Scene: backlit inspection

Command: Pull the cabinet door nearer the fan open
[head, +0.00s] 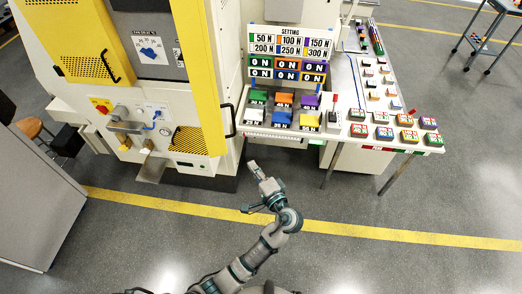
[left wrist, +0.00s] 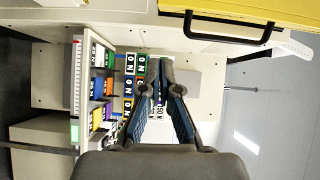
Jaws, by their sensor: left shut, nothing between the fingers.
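A large white and yellow machine cabinet stands at the left in the head view. Its right yellow door (head: 201,75) has an upright black handle (head: 231,122) at its edge. Its left yellow door (head: 62,40) has another black handle (head: 110,67). I cannot make out a fan. My left gripper (head: 253,167) is shut and empty, below and to the right of the right door's handle, apart from it. In the left wrist view the fingertips (left wrist: 163,62) are together, and a black handle (left wrist: 228,30) on a yellow panel shows at the upper right.
A white table (head: 349,139) with coloured blocks and a setting board (head: 290,45) stands right of the cabinet. A grey box (head: 35,200) is at the left. The floor (head: 160,240) with a yellow line is clear in front. A wheeled cart (head: 482,42) is far right.

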